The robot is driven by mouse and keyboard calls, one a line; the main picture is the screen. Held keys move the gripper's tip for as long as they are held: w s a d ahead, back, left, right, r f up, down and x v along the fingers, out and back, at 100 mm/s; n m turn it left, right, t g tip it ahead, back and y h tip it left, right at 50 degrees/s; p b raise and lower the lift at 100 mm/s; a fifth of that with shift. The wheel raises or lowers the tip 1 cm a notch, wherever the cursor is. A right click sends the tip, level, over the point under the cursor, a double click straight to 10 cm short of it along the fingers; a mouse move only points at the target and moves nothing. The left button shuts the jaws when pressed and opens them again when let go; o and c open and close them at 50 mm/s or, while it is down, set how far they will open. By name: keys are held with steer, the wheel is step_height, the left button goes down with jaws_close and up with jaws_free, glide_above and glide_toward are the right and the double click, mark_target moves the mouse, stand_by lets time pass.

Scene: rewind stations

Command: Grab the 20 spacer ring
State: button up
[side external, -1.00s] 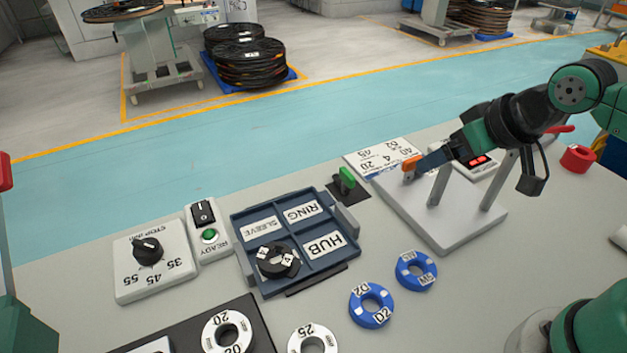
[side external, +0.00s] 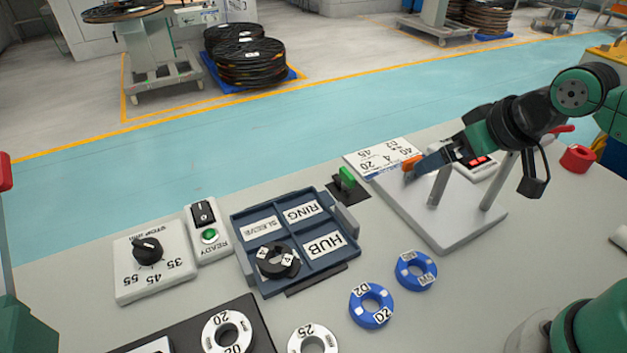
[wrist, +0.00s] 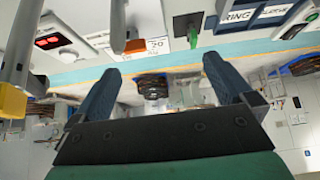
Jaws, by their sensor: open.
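The white spacer ring marked 20 (side external: 207,331) lies on a black tray (side external: 262,335) at the bottom edge of the side view, partly cut off by the frame. Another white ring marked 25 (side external: 297,340) lies to its right on the grey table. My gripper (side external: 411,165) is far off at the upper right, above the white stand base and near the printed card. In the wrist view its two blue fingers (wrist: 160,82) are spread apart with nothing between them. The 20 ring does not show in the wrist view.
A blue sorting tray (side external: 242,246) with RING, SLEEVE and HUB labels holds a black part (side external: 262,267). Two blue rings (side external: 357,310) (side external: 404,281) lie to its right. A stand with upright posts (side external: 440,236) is under my arm. A dial box (side external: 130,283) sits left.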

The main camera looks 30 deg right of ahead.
steer(key=w+a+m+g+y, duration=0.3)
steer(key=w+a+m+y, duration=0.1)
steer(key=a, duration=0.5)
steer(key=m+g+y, duration=0.6)
steer(key=g, duration=0.2)
glide_toward(220, 349)
steer(key=w, duration=0.1)
steer(key=w+d, duration=0.1)
steer(key=w, duration=0.1)
steer(key=w+d+r, duration=0.1)
steer(key=w, duration=0.1)
steer(key=shift+w+d, duration=0.1)
steer(key=shift+d, duration=0.1)
steer(key=s+a+f+g, duration=0.1)
steer(key=s+a+f+g+y, duration=0.1)
steer(key=a+f+g, duration=0.1)
steer(key=shift+s+f+m+g, duration=0.15)
steer(key=shift+s+m+g, duration=0.15)
steer(key=shift+s+a+f+g, duration=0.3)
steer(key=shift+s+f, duration=0.05)
steer(key=shift+s, duration=0.05)
steer(key=shift+x, duration=2.6)
steer(key=c, duration=1.2)
